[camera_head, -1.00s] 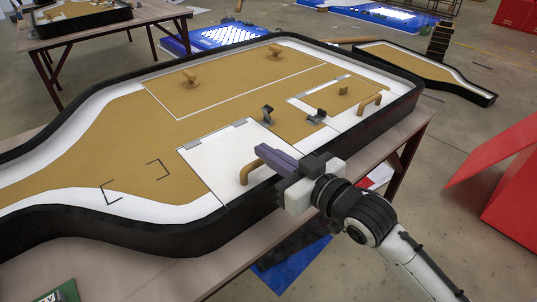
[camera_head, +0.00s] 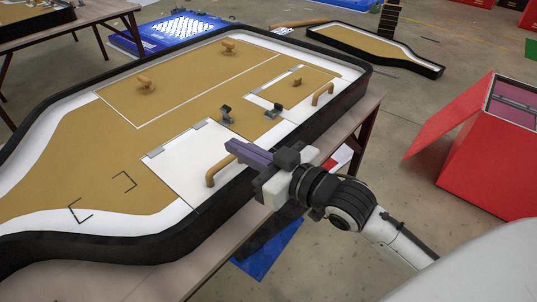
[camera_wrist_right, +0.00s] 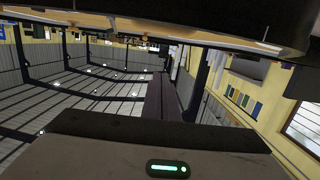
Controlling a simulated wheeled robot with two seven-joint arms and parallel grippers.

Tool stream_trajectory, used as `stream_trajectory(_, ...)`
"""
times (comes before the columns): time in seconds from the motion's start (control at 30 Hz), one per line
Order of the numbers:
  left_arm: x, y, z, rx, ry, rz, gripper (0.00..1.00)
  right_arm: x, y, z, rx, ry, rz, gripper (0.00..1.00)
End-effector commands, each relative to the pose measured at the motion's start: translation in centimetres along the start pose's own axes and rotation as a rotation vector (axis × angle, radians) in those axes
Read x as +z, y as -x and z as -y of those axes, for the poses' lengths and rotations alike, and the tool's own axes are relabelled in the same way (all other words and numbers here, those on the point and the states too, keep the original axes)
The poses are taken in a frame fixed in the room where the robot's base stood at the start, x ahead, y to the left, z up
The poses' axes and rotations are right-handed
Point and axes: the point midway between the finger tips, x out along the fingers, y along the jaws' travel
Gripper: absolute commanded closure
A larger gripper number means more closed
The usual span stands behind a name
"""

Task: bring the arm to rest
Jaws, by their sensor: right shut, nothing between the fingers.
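My right gripper (camera_head: 235,147) is shut and empty. Its purple-grey fingers point left over the black front rim of the board (camera_head: 270,147), near a tan arched handle (camera_head: 221,170) on a white panel (camera_head: 190,163). I cannot tell whether the fingers touch the rim. My right arm (camera_head: 345,203) reaches in from the lower right. In the right wrist view the closed fingers (camera_wrist_right: 162,98) show in the middle, with nothing between them. My left gripper is not in view.
The board lies on a wooden table (camera_head: 120,283). Tan knobs (camera_head: 146,84), small grey brackets (camera_head: 226,115) and a second tan handle (camera_head: 323,93) stand on it. A red open box (camera_head: 480,150) stands on the floor at right. Grey floor (camera_head: 400,110) is free between them.

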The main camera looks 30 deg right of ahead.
Motion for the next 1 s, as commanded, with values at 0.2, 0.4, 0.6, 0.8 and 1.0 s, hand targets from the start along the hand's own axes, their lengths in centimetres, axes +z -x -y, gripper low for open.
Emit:
stream_trajectory(0.2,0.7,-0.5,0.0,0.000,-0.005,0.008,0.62,0.8,4.4,0.0,0.000,0.001,0.002,1.00)
stream_trajectory(0.4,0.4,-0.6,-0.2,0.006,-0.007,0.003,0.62,0.8,6.6,0.0,0.000,-0.001,0.001,1.00)
stream_trajectory(0.6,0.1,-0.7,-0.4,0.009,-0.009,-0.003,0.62,0.7,7.3,0.0,0.000,-0.001,-0.003,1.00)
stream_trajectory(0.8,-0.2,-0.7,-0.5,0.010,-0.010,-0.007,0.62,1.7,7.4,-0.1,0.014,-0.002,0.034,1.00)
stream_trajectory(1.0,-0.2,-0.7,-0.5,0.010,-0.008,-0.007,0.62,10.1,9.1,-0.5,0.113,-0.020,0.346,1.00)
